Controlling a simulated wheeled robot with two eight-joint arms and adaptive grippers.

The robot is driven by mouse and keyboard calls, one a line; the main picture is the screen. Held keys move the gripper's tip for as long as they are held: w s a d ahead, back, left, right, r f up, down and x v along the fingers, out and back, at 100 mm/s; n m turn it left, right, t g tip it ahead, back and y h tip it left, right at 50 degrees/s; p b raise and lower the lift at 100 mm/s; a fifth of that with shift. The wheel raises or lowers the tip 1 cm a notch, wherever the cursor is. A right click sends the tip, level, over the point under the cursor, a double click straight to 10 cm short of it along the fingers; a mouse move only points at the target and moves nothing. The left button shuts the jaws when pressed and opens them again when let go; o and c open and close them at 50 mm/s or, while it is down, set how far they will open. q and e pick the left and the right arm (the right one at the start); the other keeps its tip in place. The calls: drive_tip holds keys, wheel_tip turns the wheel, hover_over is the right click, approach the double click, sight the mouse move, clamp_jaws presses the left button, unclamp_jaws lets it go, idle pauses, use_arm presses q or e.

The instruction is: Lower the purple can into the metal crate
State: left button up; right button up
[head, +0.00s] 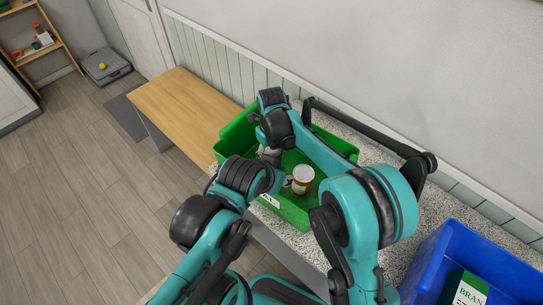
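I see no purple can and no metal crate in the head view. A green crate (234,133) stands on the speckled counter, with a white-topped can with an orange-brown label (302,181) upright inside it. My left gripper (286,182) is mostly hidden by its own wrist and is close to the left side of this can; I cannot tell whether it touches. My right gripper (268,154) is over the crate's inside, largely hidden under my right wrist. Whether either gripper holds anything is not clear.
A blue crate (431,252) with a green and white box (466,291) in it stands at the lower right. A bare wooden table (180,103) adjoins the counter (390,160) at the left. The wall runs along the back. A shelf (35,45) stands far off at the upper left.

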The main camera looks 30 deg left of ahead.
drive_tip(key=o, duration=1.2)
wheel_tip(320, 180, up, 12)
drive_tip(key=shift+f, duration=0.1)
